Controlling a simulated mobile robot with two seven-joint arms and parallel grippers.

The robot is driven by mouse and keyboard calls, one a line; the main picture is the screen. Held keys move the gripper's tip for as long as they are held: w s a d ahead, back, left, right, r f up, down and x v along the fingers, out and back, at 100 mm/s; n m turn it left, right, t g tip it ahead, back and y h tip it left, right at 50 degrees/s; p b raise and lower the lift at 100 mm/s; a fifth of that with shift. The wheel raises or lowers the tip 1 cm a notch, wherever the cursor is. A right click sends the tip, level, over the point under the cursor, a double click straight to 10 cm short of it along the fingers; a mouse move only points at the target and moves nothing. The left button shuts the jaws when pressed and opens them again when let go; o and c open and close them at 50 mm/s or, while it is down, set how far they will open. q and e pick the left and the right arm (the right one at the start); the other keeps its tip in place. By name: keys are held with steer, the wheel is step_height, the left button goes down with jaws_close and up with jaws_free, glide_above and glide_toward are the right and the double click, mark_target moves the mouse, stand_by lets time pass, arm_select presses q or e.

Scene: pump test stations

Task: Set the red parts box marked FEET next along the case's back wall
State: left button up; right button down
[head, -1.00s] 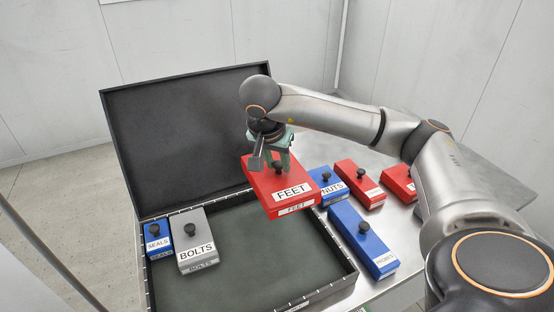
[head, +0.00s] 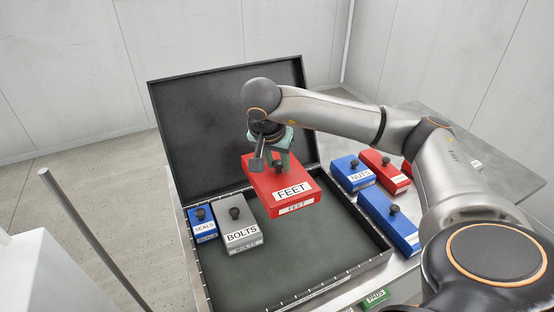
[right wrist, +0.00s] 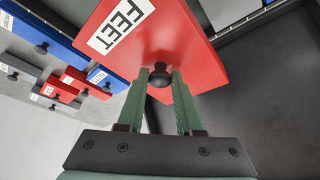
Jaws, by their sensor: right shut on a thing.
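The red FEET box (head: 290,192) hangs from my right gripper (head: 277,160), above the open black case (head: 290,262). In the right wrist view the gripper's green fingers (right wrist: 160,95) are shut on the black knob (right wrist: 160,76) of the red box (right wrist: 175,40). Inside the case, at its left end along the back wall, stand the blue SEALS box (head: 203,226) and beside it the grey BOLTS box (head: 240,230). The case floor right of BOLTS is bare, partly hidden under the held box. My left gripper is not in view.
The case lid (head: 205,120) stands open behind. A green PADS label (head: 376,298) shows at the lower edge.

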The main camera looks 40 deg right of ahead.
mark_target(276, 184)
steer(key=shift+a+f, duration=0.1)
steer(key=shift+a, duration=0.1)
steer(key=shift+f+b, duration=0.25)
steer(key=shift+b, duration=0.05)
step_height(276, 184, down, 6)
steer(key=b, duration=0.4)
steer(key=shift+b, duration=0.3)
steer(key=shift+f, duration=0.35)
steer(key=shift+f+b, duration=0.1)
steer(key=shift+b, duration=0.25)
